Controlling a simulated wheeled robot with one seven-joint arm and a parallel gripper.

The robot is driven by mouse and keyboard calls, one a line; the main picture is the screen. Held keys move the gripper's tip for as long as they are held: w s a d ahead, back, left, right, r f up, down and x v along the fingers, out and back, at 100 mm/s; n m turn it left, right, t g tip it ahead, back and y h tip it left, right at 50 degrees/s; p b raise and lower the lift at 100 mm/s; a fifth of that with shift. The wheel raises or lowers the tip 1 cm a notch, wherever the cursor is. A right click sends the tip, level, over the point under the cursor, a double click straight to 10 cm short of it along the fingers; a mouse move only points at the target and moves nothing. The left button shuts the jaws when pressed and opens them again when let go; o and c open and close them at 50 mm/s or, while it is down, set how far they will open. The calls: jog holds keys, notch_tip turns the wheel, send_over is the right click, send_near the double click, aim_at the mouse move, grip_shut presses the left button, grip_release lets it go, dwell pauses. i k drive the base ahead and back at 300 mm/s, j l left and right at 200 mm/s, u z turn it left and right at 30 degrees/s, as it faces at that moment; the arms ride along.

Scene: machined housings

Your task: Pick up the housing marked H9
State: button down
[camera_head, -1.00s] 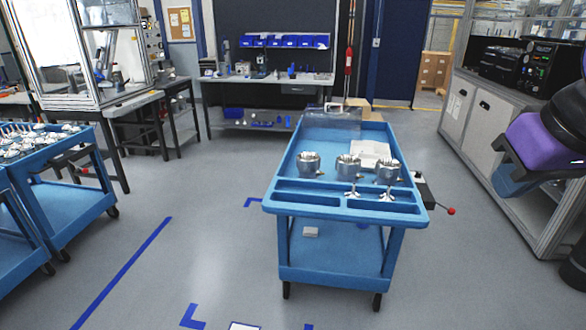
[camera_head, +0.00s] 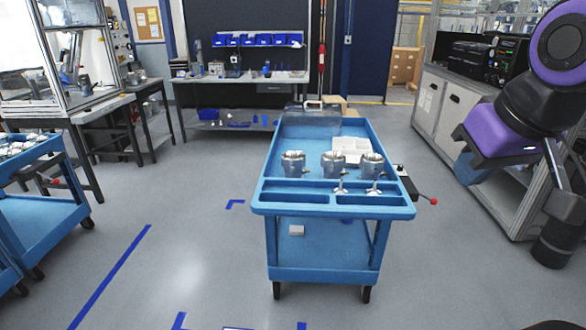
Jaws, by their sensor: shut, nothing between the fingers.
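Three silvery machined housings stand in a row on the top of a blue cart (camera_head: 262,211): a left one (camera_head: 293,164), a middle one (camera_head: 332,164) and a right one (camera_head: 371,165). They stand apart, just behind the cart's front compartments. Any marking is too small to read, so I cannot tell which is H9. Two small silvery pronged parts, one (camera_head: 340,189) and another (camera_head: 374,190), are near the front compartments. My purple and black arm is at the right edge, away from the housings. I cannot make out my gripper.
White papers (camera_head: 352,147) and a clear bin (camera_head: 310,122) are farther back on the cart. A red-knobbed lever (camera_head: 433,201) sticks out at its right. Another blue cart (camera_head: 40,212) is at the left. The floor in front is clear.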

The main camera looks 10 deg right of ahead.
aim_at(371, 164)
jog(key=i+l+u, duration=0.1)
jog(key=l, duration=0.3)
jog(key=i+l, duration=0.35)
jog(key=i+l+u, duration=0.15)
jog(key=l, duration=0.3)
jog(key=i+l, duration=0.25)
jog(key=l, duration=0.2)
jog(key=i+l+u, duration=0.15)
jog(key=l, duration=0.3)
jog(key=i+l, duration=0.2)
jog(key=l, duration=0.25)
jog(key=i+l+u, duration=0.15)
jog(key=l, duration=0.3)
jog(key=i+l, duration=0.15)
jog(key=l, duration=0.3)
jog(key=u, duration=0.05)
